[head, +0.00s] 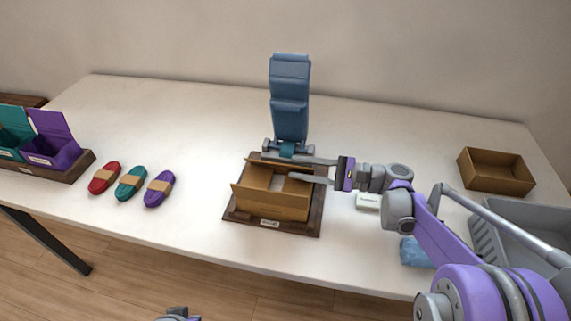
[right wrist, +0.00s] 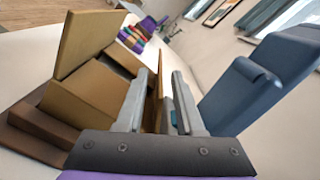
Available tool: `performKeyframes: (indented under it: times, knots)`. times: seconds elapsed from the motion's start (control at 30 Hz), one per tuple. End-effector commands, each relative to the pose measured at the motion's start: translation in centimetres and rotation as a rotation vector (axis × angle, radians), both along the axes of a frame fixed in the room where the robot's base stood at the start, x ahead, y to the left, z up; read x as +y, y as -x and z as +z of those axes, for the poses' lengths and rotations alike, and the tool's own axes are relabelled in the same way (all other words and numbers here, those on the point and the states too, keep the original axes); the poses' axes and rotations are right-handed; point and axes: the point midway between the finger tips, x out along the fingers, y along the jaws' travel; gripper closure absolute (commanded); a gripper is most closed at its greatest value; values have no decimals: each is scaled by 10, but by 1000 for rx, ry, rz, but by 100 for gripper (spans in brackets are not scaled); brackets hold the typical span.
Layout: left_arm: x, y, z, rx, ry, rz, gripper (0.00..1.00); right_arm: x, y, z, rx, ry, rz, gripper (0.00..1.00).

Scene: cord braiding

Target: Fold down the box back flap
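The open brown cardboard box (head: 270,204) stands on a dark wooden base (head: 231,214) near the middle of the table. Its front wall faces me. My right gripper (head: 305,170) reaches in from the right over the back part of the box. In the right wrist view its two fingers (right wrist: 163,90) are apart, with the thin edge of a brown panel (right wrist: 158,98), apparently the back flap, between them. A gap shows beside the panel. Another flap (right wrist: 85,40) stands up at the left there. Only a small grey part, perhaps my left gripper (head: 178,314), shows at the bottom edge.
A blue padded stand (head: 290,95) rises right behind the box. Red (head: 104,177), teal (head: 130,183) and purple (head: 159,189) cord bundles lie to the left. An empty brown tray (head: 496,171), a small white box (head: 367,201) and a grey bin (head: 525,235) are at the right.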

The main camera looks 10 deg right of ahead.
Motion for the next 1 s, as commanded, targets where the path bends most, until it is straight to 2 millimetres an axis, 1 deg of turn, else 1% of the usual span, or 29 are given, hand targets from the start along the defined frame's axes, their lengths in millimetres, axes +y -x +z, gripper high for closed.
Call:
performKeyframes:
  times: [0.03,0.1,0.23,0.4,0.63,0.83,1.0]
  knots:
    - [0,0,-1,0,0,0,100,10,-2,0,0,-1,4,64]
    - [0,0,-2,1,0,0,100,20,-6,0,0,0,3,64]
    - [0,0,-3,1,0,0,100,33,-10,0,0,0,1,64]
    - [0,0,-3,1,0,0,100,40,-13,0,0,0,0,64]
    - [0,0,-3,1,0,0,100,40,-13,0,0,1,-1,64]
    - [0,0,-3,1,0,0,100,40,-13,0,0,1,-1,100]
    - [0,0,-3,1,0,0,100,40,-13,0,-1,1,-1,100]
